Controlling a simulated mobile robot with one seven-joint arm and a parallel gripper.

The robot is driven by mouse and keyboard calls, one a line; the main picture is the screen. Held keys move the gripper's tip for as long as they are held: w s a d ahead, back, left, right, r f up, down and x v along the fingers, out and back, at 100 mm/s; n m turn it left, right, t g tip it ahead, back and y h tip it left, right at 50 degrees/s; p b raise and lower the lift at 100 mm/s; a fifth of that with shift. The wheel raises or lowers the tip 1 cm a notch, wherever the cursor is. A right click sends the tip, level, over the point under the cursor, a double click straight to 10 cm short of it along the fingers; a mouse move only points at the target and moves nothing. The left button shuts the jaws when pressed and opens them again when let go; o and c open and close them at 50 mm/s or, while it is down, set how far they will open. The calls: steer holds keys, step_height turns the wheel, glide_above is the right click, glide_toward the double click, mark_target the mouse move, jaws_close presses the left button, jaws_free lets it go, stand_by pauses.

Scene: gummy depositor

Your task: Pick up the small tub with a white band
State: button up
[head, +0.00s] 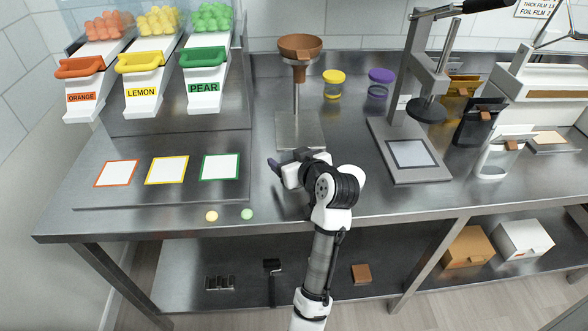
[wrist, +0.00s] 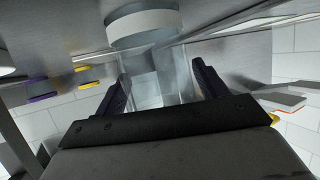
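The small clear tub with a white band (wrist: 143,28) shows in the wrist view, close up. Its see-through body stands between the two dark fingers of my gripper (wrist: 160,85). One finger is on each side, very near the walls, and I cannot tell whether they touch or press on the tub. In the head view my gripper (head: 289,162) is low over the bench, just in front of the funnel stand. My own arm and hand cover much of that spot, so the tub cannot be made out clearly there.
A funnel stand (head: 299,130) is right behind my gripper. Tubs with a yellow lid (head: 334,77) and a purple lid (head: 381,76) stand farther back. A press (head: 412,160) is to the right. Two gummies (head: 211,216) lie at the front edge, left of my arm.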

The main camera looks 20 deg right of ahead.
steer(key=c, duration=0.7)
